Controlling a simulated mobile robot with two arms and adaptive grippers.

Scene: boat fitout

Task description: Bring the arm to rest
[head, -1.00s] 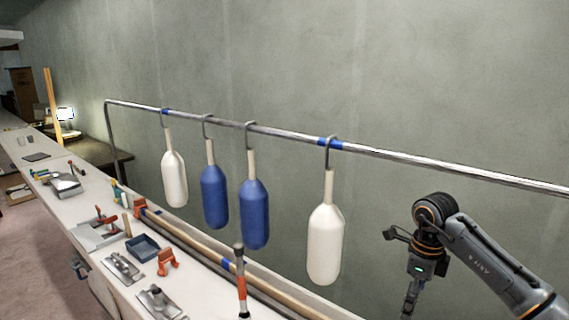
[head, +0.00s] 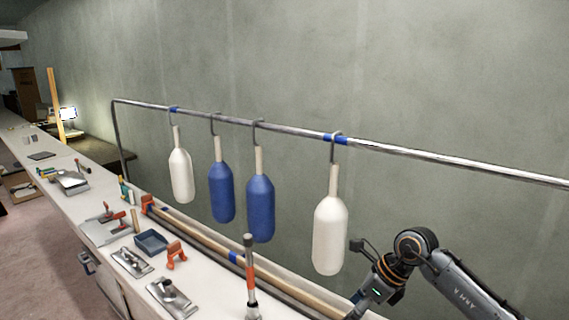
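My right arm comes in from the lower right, bent at a dark wrist joint with an orange ring. Its gripper end points down and left and is cut off by the bottom edge, so its fingers are hidden. My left arm is not in view. Two white fenders (head: 330,236) (head: 181,176) and two blue fenders (head: 260,208) (head: 221,193) hang by hooks from a metal rail (head: 425,157). The wrist is to the right of the nearer white fender and appears apart from it.
A long white bench (head: 70,206) runs along the left. It holds trowels (head: 171,297), a blue tray (head: 151,242), an orange clamp (head: 176,255) and an upright hammer (head: 250,277). A wooden pole (head: 205,241) lies along its wall side.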

